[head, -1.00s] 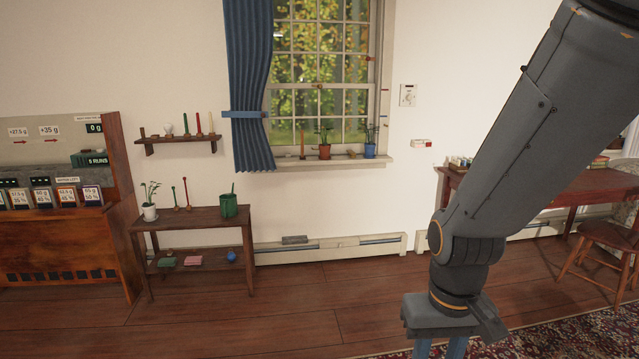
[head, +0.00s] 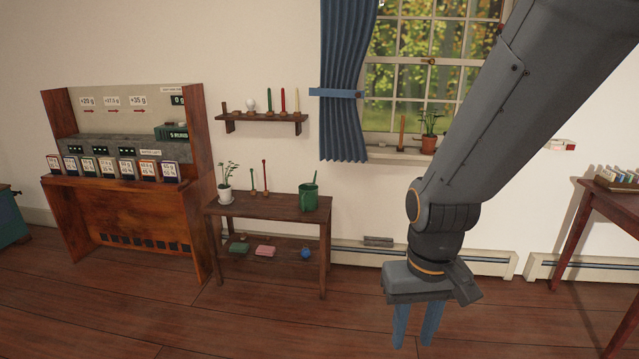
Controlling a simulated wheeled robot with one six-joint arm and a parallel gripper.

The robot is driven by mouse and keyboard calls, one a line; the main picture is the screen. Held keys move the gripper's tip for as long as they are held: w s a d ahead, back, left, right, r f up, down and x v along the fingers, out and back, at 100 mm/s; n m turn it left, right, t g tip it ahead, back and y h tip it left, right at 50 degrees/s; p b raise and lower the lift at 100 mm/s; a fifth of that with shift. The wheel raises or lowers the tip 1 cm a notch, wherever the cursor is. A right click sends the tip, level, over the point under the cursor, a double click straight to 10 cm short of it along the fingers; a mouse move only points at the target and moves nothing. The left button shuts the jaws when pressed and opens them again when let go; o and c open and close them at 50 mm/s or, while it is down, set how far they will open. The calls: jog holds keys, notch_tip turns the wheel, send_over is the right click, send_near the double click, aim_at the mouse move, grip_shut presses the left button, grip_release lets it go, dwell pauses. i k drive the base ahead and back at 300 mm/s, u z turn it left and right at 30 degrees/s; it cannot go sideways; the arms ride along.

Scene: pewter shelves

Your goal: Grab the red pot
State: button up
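A reddish-orange pot (head: 428,144) with a leafy green plant stands upright on the windowsill (head: 395,154), left of my arm in the head view. My gripper (head: 414,338) hangs low in front of the floor, its two blue fingers pointing down and apart with nothing visible between them. The gripper is well below the pot in the picture and does not touch it.
A low wooden table (head: 268,206) holds a white pot (head: 225,194) and a green pot (head: 308,198). A wall shelf (head: 262,118) holds candles. A wooden cabinet (head: 130,215) stands left and a red-brown desk (head: 607,205) right. The floor in front is clear.

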aim_at(429, 140)
jog(key=u, duration=0.1)
jog(key=i, duration=1.8)
jog(key=z, duration=0.7)
jog(key=i, duration=1.55)
jog(key=z, duration=0.95)
